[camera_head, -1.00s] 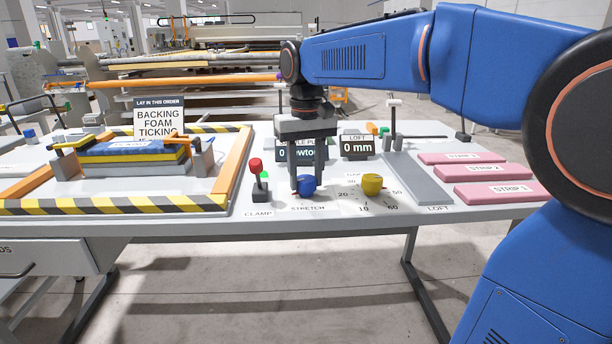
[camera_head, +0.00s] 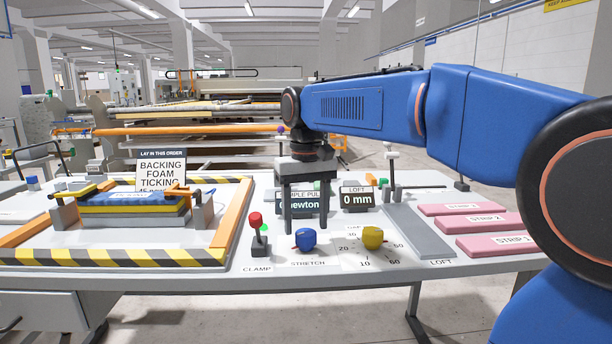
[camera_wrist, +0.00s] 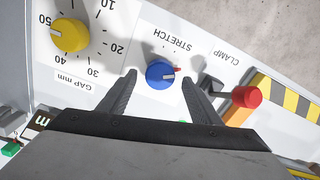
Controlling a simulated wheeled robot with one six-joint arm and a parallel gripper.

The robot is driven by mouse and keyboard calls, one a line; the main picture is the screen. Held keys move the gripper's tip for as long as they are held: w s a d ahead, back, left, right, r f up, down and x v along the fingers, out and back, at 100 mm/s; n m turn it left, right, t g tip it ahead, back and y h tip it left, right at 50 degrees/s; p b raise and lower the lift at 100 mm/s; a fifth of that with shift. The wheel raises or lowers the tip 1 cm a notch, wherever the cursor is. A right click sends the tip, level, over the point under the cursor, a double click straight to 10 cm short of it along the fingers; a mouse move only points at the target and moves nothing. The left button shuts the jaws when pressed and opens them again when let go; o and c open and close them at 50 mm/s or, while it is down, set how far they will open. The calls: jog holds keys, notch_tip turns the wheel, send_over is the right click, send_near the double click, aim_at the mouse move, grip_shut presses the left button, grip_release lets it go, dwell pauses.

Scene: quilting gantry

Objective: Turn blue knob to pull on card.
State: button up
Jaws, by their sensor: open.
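The blue knob (camera_head: 305,239) sits on the panel by the STRETCH label, with a small red mark at its left; it also shows in the wrist view (camera_wrist: 160,75). My gripper (camera_head: 305,224) is open, fingers pointing down just behind and above the knob in the head view. In the wrist view my gripper's fingertips (camera_wrist: 159,79) lie on either side of the knob, apart from it. The card (camera_head: 161,172) reads LAY IN THIS ORDER, BACKING, FOAM, TICKING; its bottom line is cut off. The pull display (camera_head: 331,200) shows "newton"; its number is mostly hidden by my finger.
The red-topped CLAMP lever (camera_head: 255,220) stands close left of the knob. The yellow gap knob (camera_head: 373,237) is close right. The loft display (camera_head: 357,199) reads 0 mm. A striped frame (camera_head: 130,257) lies left; pink strips (camera_head: 485,224) lie right.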

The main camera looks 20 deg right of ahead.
aim_at(306, 232)
notch_tip(306, 232, up, 15)
dwell(0.4)
jog(key=shift+f, duration=0.15)
